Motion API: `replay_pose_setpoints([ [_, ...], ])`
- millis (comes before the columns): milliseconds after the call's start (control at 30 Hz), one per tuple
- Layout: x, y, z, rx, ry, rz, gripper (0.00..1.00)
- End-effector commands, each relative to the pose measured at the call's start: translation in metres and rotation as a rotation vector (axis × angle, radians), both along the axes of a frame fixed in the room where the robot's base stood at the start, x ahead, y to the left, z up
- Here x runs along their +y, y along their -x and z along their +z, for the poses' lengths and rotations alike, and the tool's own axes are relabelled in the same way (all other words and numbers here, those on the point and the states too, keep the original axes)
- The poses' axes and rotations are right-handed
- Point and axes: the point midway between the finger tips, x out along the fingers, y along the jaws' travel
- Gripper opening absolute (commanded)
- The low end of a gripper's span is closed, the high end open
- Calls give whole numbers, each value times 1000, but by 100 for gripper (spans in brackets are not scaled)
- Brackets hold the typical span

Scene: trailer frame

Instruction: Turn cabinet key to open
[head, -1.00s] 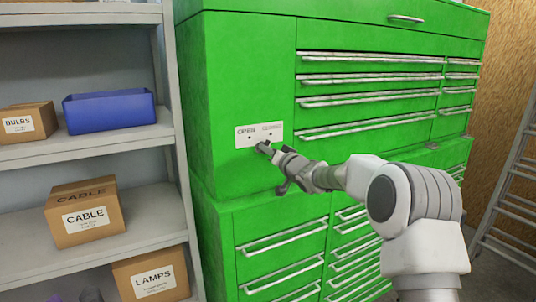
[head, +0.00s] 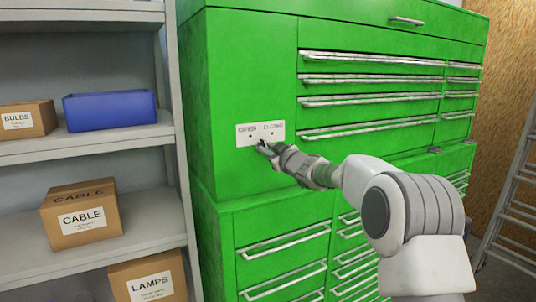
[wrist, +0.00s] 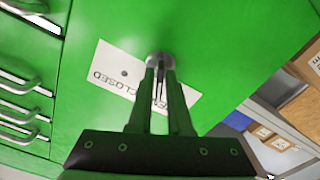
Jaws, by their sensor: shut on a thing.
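The green cabinet (head: 240,75) stands ahead of me. A white label plate (head: 260,133) on its upper left panel reads OPEN on the left and CLOSED on the right, each with a dark dot. The wrist view shows the plate (wrist: 112,73) tilted and upside down, partly covered by my fingers. A round silver lock (wrist: 160,60) sits beside the plate at my fingertips. My gripper (head: 264,147) is at the lock just below the plate, its fingers (wrist: 160,75) shut on the key. The key is mostly hidden between them, so its angle is unclear.
A grey shelf (head: 150,222) stands left of the cabinet, holding a blue bin (head: 110,110) and labelled cardboard boxes, including CABLE (head: 82,213). Drawer handles (head: 372,56) stick out right of the lock. A ladder (head: 515,180) leans at the far right.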

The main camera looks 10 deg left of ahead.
Motion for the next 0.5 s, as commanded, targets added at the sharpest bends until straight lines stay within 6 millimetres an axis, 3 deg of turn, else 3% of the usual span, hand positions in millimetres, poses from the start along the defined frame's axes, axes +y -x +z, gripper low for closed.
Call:
replay_pose_setpoints([
  [500,1,1,-1,-176,259,-1,0],
])
